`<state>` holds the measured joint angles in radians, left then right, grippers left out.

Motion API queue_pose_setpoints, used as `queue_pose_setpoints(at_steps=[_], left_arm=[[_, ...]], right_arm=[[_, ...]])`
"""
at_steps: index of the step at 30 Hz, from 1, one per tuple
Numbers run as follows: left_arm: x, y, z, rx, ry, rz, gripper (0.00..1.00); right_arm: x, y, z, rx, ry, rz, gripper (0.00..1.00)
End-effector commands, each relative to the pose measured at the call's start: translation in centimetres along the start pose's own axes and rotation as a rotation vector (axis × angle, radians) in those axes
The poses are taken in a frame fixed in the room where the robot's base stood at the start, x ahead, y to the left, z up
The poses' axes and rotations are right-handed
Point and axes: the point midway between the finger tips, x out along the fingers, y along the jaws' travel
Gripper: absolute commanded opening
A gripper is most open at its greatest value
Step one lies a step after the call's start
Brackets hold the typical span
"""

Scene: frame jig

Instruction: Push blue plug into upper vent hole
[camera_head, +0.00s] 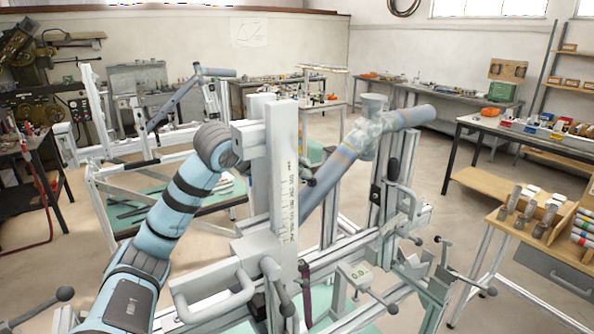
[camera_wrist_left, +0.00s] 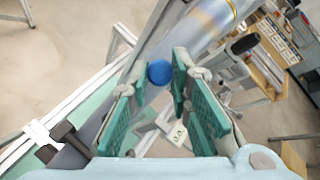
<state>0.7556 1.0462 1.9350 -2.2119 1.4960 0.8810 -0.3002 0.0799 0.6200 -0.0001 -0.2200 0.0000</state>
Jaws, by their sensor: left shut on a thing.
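The blue plug (camera_wrist_left: 160,72) shows in the left wrist view as a small round blue piece between the green pads of my left gripper (camera_wrist_left: 162,78). The gripper is shut on it. Just beyond the plug is a shiny bare-metal tube (camera_wrist_left: 205,28) of the bicycle frame; I cannot tell whether they touch. In the head view my left arm (camera_head: 180,205) reaches in from the left, and its gripper is hidden behind the jig's upright post. The frame's tube (camera_head: 335,172) slants up to the head tube (camera_head: 372,122). I cannot make out the upper vent hole.
The jig's white scaled post (camera_head: 283,165) stands close to my left wrist. Jig handles (camera_head: 215,305) and clamp levers (camera_head: 440,265) crowd the front. A wooden rack with grey-handled tools (camera_head: 530,215) is at the right.

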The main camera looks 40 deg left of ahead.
Motion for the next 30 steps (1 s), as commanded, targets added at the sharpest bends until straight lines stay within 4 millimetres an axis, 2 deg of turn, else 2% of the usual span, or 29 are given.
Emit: queue_pose_setpoints(at_steps=[30], left_arm=[[1.5,0.0,-0.6,-0.001,-0.001,-0.001,0.05]], right_arm=[[-0.1,0.0,0.0,0.000,0.000,0.000,0.00]])
